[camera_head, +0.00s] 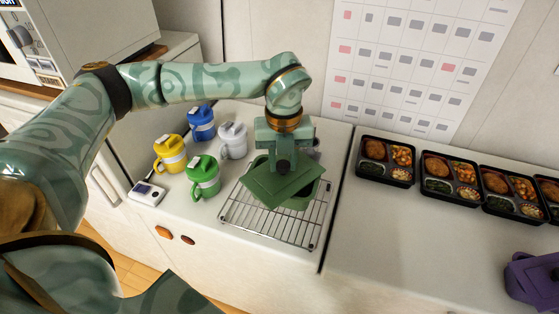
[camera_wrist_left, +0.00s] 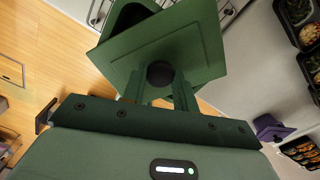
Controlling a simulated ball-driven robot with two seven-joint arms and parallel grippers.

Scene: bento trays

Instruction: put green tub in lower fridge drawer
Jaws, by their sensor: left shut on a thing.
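My left gripper (camera_head: 283,166) is shut on the dark knob of a flat, square green lid (camera_head: 278,191). In the left wrist view, the knob (camera_wrist_left: 160,73) sits between the fingers and the lid (camera_wrist_left: 203,45) spreads out beyond them. The green tub (camera_head: 299,203) is below the lid on a wire rack and is largely hidden by it. The lid is turned askew to the tub. Part of the tub (camera_wrist_left: 112,22) shows past the lid in the left wrist view, with a dark opening. I cannot make out a fridge drawer. My right gripper is not in view.
The wire rack (camera_head: 240,214) lies on the white counter. Blue (camera_head: 201,124), yellow (camera_head: 170,154), white and green mugs stand left of it, near a small scale (camera_head: 147,194). Several bento trays (camera_head: 385,179) line the right counter; a purple object (camera_head: 533,278) is at far right.

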